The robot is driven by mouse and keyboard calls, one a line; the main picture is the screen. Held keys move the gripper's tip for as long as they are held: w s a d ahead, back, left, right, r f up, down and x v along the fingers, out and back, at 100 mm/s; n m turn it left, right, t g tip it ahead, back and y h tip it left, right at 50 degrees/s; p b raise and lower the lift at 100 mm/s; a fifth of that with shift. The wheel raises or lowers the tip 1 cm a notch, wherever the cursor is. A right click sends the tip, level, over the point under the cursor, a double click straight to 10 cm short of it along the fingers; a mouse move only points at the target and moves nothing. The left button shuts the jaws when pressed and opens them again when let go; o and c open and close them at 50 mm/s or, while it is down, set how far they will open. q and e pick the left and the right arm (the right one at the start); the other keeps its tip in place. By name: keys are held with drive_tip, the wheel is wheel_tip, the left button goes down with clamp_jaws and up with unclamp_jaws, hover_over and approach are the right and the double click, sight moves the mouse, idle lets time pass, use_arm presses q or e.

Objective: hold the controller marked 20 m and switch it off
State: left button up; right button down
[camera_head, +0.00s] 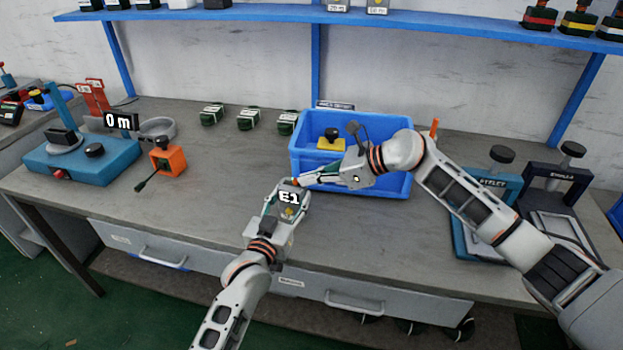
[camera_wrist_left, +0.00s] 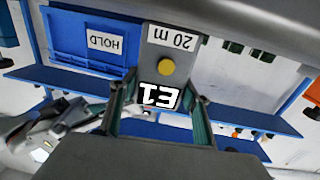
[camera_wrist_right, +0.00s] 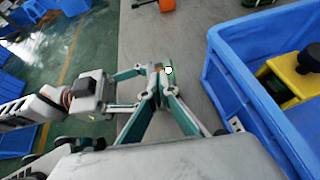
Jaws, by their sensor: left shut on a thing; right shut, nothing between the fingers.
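The grey controller (camera_wrist_left: 188,60) fills the upper middle of the left wrist view. It bears a white "20 m" label (camera_wrist_left: 171,37), a round yellow button (camera_wrist_left: 167,67) and a lit "E1" (camera_wrist_left: 160,97). My left gripper (camera_wrist_left: 160,108) is shut on it, one finger on each side. In the head view the controller (camera_head: 289,212) is held up in front of the blue bin, with "E1" over it. My right gripper (camera_wrist_right: 160,72) is shut and empty, its fingertips close to the controller. I cannot tell whether they touch it.
The blue bin (camera_head: 370,187) behind the grippers holds a yellow block with a black knob (camera_head: 331,141). A blue machine (camera_head: 95,165) with a "0 m" sign (camera_head: 121,121) and an orange box (camera_head: 168,160) stand left. Clamp stands (camera_head: 487,195) are at right. The front left bench is clear.

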drive_tip(key=shift+w+a, duration=0.25)
drive_tip(key=shift+a, duration=0.4)
drive_tip(key=shift+w+a, duration=0.2)
drive_tip(key=shift+a, duration=0.4)
drive_tip(key=shift+d, duration=0.1)
drive_tip(key=shift+s+d, duration=0.2)
drive_tip(key=shift+d, duration=0.3)
drive_tip(key=d, duration=0.1)
drive_tip(key=s+d, duration=0.1)
drive_tip(key=d, duration=0.1)
drive_tip(key=v, duration=1)
drive_tip(key=shift+s+a, duration=0.1)
drive_tip(key=shift+a, duration=0.05)
